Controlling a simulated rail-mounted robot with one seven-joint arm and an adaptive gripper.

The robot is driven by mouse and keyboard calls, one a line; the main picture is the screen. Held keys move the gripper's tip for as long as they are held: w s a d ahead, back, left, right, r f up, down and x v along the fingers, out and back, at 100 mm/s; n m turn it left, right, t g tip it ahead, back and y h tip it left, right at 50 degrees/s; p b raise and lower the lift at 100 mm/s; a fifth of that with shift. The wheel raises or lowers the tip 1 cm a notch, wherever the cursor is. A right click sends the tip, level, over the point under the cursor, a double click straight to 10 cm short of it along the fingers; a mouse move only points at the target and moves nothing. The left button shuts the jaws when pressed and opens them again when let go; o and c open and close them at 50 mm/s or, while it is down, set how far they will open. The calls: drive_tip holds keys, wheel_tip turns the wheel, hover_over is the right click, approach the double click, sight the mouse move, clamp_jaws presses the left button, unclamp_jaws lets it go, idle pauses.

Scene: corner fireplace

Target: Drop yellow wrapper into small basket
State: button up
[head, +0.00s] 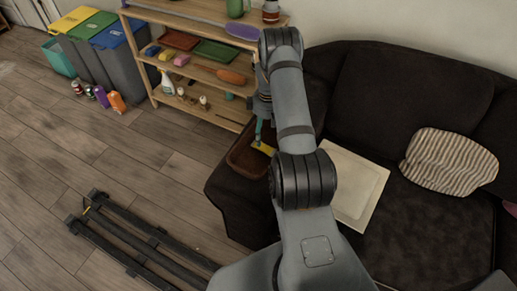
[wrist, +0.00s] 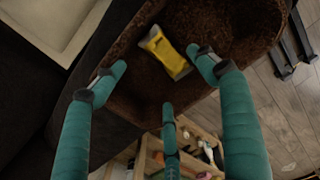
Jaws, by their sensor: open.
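The small basket (head: 241,160) is brown and sits on the dark sofa's left armrest in the head view. In the wrist view its speckled brown wall (wrist: 112,88) fills the upper middle. The yellow wrapper (wrist: 165,52), with pale ends, shows within the basket's outline; I cannot tell whether it rests on the bottom. In the head view a yellow piece of it (head: 264,148) shows at the basket's right end, partly hidden by my arm. My gripper (wrist: 164,84) has three teal fingers, spread open above the basket, with the wrapper beyond their tips and apart from them.
A cream tray (head: 352,184) lies on the sofa right of my arm. A striped pillow (head: 448,162) is farther right. A wooden shelf (head: 190,68) with several cleaning items stands behind the basket. Bins (head: 92,50) stand at the back left. The wooden floor at left is mostly clear.

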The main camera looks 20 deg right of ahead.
wheel_tip(320, 180, up, 12)
idle(0.5)
wheel_tip(320, 180, down, 12)
drive_tip(key=shift+f, duration=0.2)
wheel_tip(320, 180, up, 6)
drive_tip(key=p, duration=0.3)
drive_tip(key=shift+f, duration=0.2)
drive_tip(key=shift+f, duration=0.1)
